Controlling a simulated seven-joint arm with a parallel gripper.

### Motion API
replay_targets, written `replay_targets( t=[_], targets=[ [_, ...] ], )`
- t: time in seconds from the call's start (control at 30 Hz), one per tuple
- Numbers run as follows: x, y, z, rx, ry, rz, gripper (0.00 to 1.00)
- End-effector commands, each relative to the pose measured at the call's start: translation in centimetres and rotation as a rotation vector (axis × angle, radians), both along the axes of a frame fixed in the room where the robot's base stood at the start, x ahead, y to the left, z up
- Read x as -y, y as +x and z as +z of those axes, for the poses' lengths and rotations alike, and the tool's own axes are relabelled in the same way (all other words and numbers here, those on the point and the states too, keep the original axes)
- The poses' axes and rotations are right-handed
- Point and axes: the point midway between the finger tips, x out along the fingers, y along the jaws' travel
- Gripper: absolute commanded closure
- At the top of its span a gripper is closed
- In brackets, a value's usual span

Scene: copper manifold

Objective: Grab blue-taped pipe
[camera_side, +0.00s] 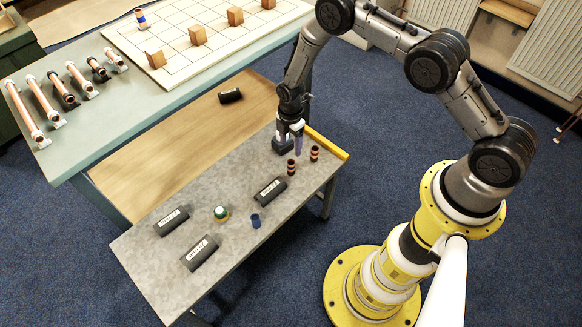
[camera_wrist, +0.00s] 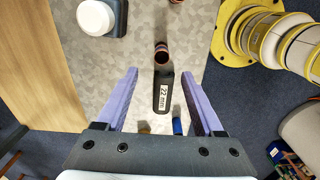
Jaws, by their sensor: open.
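A short upright pipe with a blue band (camera_side: 140,18) stands at the far left corner of the white grid board in the side view. It is far from my gripper. My gripper (camera_side: 292,133) is open and empty, pointing down over the far right end of the grey table. In the wrist view my gripper (camera_wrist: 159,73) has its purple fingers spread wide. Beyond the tips, between them, stands a dark reddish pipe (camera_wrist: 161,53).
Several black labelled cylinders lie on the grey table, one (camera_side: 270,190) near the banded pipes. Wooden blocks (camera_side: 197,34) stand on the board.

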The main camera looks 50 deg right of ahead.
Motion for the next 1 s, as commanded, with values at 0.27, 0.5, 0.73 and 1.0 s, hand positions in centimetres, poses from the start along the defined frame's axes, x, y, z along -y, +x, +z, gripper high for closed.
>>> replay_targets(
  t=[0.27, 0.5, 0.73, 1.0],
  targets=[
    [0.0, 0.0, -5.2, 0.001, 0.0, 0.0, 0.31],
    [0.0, 0.0, -7.0, 0.001, 0.0, -0.001, 0.31],
    [-0.1, -0.4, -9.6, 0.0, 0.0, -0.001, 0.31],
    [-0.1, -0.4, -12.1, 0.001, 0.0, -0.001, 0.31]
  ],
)
